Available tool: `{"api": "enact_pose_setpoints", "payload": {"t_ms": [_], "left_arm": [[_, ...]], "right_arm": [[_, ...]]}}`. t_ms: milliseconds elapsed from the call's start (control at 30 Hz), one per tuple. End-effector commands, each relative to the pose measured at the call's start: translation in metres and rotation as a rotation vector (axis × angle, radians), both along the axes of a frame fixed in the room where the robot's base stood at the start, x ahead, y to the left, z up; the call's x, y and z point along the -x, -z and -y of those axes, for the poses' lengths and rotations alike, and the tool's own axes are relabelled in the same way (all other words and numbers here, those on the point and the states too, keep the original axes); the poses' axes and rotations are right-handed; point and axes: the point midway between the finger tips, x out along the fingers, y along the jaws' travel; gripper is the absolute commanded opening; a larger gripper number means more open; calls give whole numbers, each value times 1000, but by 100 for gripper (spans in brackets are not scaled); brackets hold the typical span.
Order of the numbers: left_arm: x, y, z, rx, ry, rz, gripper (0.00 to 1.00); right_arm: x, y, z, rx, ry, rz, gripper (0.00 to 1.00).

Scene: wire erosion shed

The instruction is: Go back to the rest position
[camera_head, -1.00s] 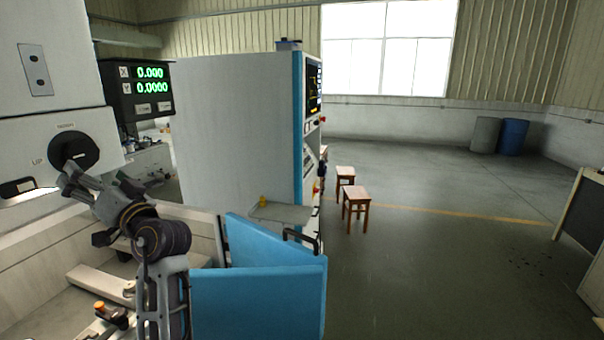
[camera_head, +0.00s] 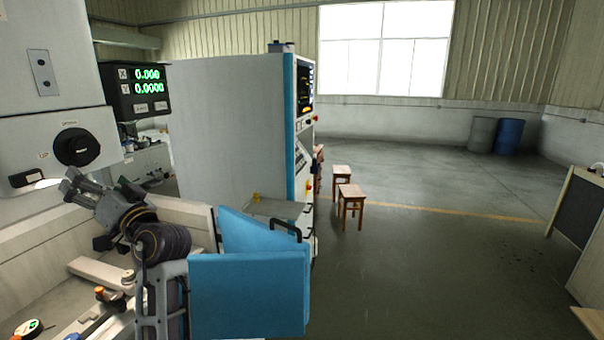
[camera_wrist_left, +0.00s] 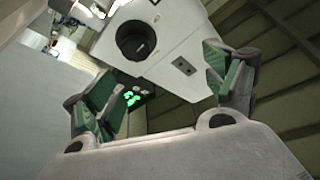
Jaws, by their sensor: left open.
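My left gripper (camera_head: 76,188) is in front of the machine head at the left of the head view, just below the black knob (camera_head: 77,147), and apart from it. Its jaws are open and empty. In the left wrist view its two green-padded fingers (camera_wrist_left: 165,90) stand wide apart, and the black knob (camera_wrist_left: 136,40) on the white machine head (camera_wrist_left: 172,65) shows between and beyond them. My right gripper is not in view.
Blue panels (camera_head: 248,290) stand close to the right of my left arm. A grey cabinet with a blue edge (camera_head: 235,125) stands behind. Wooden stools (camera_head: 351,193) are on the floor at centre, and drums (camera_head: 509,136) at the back. The floor on the right is mostly clear.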

Motion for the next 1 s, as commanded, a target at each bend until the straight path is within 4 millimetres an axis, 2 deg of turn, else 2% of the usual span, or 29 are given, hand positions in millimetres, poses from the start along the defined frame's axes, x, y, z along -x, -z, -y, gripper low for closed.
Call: {"api": "enact_pose_setpoints", "payload": {"t_ms": [267, 467, 567, 667, 1000], "left_arm": [[-3, 24, 0, 44, 33, -29, 85], [-7, 57, 2, 102, 75, -72, 85], [-8, 79, 5, 142, 105, -101, 85], [-9, 109, 8, 197, 143, -145, 85], [2, 219, 34, 410, 282, -331, 85]], "right_arm": [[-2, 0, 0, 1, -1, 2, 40], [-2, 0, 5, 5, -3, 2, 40], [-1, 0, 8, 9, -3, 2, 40], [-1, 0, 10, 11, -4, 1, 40], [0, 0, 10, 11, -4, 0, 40]]}}
